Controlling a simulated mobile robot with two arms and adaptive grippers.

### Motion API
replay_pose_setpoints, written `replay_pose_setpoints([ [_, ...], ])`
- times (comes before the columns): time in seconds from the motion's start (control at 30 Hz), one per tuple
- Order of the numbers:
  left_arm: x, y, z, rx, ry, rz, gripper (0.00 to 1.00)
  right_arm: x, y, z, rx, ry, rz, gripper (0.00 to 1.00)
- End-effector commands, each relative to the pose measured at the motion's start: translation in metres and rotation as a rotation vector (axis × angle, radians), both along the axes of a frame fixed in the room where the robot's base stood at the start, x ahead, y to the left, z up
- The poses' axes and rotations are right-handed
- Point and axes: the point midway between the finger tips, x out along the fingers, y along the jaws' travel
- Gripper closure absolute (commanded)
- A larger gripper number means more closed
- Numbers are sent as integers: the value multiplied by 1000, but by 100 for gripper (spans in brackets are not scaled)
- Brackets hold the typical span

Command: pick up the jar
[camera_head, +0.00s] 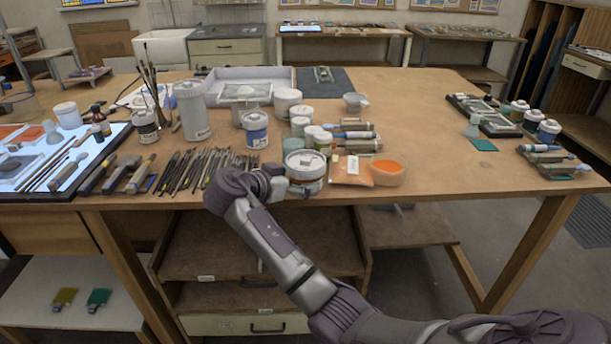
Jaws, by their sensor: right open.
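Several white lidded jars stand on the wooden table, and I cannot tell from the picture alone which one is the task's jar. The closest to my right gripper (284,186) is a squat white jar (305,165) with a label and a grey lid, upright near the front edge. My right gripper is open, just left of and in front of this jar's lower part. I cannot tell whether it touches the jar. The fingers are small and partly hidden by my wrist. My left gripper is out of view.
Brushes (205,170) lie in a dense row left of the gripper. An orange powder bag (352,170) and a tub of orange powder (388,173) sit right of the near jar. The table's middle right (440,130) is clear.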

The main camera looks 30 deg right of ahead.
Motion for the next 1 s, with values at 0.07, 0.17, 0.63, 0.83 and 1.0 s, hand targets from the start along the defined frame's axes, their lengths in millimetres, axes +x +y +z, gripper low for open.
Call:
replay_pose_setpoints([
  [0.07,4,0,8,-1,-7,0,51,3,-14,2,-2,2,-2,0],
  [0.17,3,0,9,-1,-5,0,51,6,-24,-5,-2,3,-2,0],
  [0.63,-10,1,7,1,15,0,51,7,-28,-9,0,0,0,27],
  [0.83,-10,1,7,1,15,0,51,7,-28,-10,1,1,0,60],
  [1.0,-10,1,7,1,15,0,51,7,-28,-9,0,0,0,64],
])
